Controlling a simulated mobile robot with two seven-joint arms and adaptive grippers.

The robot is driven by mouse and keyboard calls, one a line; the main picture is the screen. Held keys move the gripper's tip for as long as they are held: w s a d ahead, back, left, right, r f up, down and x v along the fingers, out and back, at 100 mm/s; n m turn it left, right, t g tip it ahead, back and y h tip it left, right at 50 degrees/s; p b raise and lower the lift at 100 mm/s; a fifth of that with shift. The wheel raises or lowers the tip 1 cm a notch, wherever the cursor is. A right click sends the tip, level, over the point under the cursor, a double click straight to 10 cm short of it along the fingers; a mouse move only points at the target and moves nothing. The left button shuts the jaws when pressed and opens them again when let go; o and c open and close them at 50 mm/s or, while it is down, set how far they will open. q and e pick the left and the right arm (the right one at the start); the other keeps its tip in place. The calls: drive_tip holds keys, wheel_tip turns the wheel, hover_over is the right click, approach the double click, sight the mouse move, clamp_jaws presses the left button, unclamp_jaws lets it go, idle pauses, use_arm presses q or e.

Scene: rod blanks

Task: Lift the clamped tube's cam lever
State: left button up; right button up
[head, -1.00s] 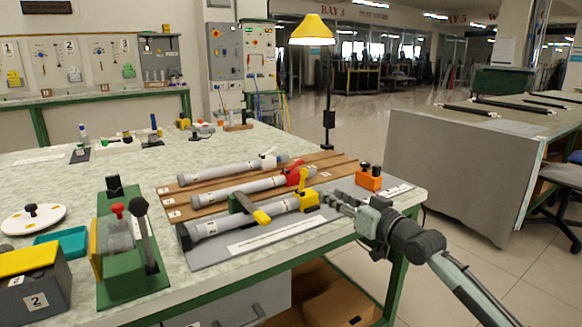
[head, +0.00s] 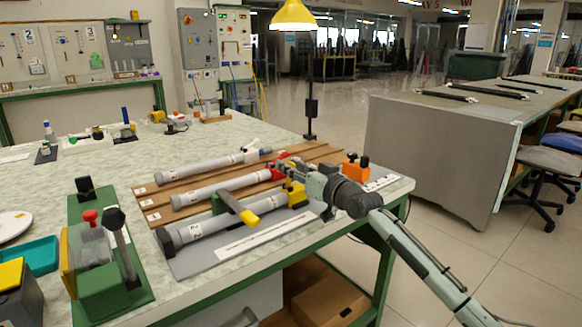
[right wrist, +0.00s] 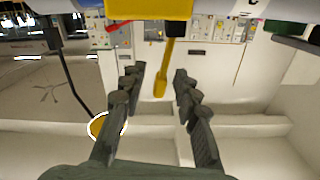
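The clamped tube (head: 206,227) is grey and lies nearest the table's front on a grey plate (head: 190,265). A dark hold-down clamp with a yellow grip (head: 238,208) crosses it. The yellow collar (head: 297,197) sits at the tube's right end; it also shows at the top of the right wrist view (right wrist: 120,9). Its yellow cam lever (right wrist: 161,82) shows between my right fingers in that view, with gaps on both sides. In the head view the lever is mostly hidden behind my right gripper (head: 283,171), which is open at the collar. My left gripper is out of view.
Two more grey tubes lie behind on brown boards (head: 160,194), one with a red collar (head: 277,172) close to my right fingers. An orange block (head: 356,168) stands to the right. A green fixture (head: 105,265) stands at left; a lamp (head: 309,110) stands behind.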

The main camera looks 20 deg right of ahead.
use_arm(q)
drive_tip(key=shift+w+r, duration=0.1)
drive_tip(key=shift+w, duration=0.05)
use_arm(e)
drive_tip(key=shift+c, duration=0.2)
clamp_jaws()
drive_tip(key=shift+a+r, duration=0.1)
drive_tip(key=shift+a, duration=0.05)
drive_tip(key=shift+s+a+n+p, duration=0.1)
drive_tip(key=shift+a+n+p, duration=0.15)
drive_tip(key=shift+n, duration=0.45)
drive_tip(key=shift+a+n, duration=0.2)
drive_tip(key=shift+n, duration=0.3)
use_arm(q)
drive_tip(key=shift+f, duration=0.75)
use_arm(e)
drive_tip(key=shift+o, duration=0.2)
unclamp_jaws()
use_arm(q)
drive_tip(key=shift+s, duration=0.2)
use_arm(e)
drive_tip(key=shift+s, duration=0.1)
drive_tip(key=v, duration=1.2)
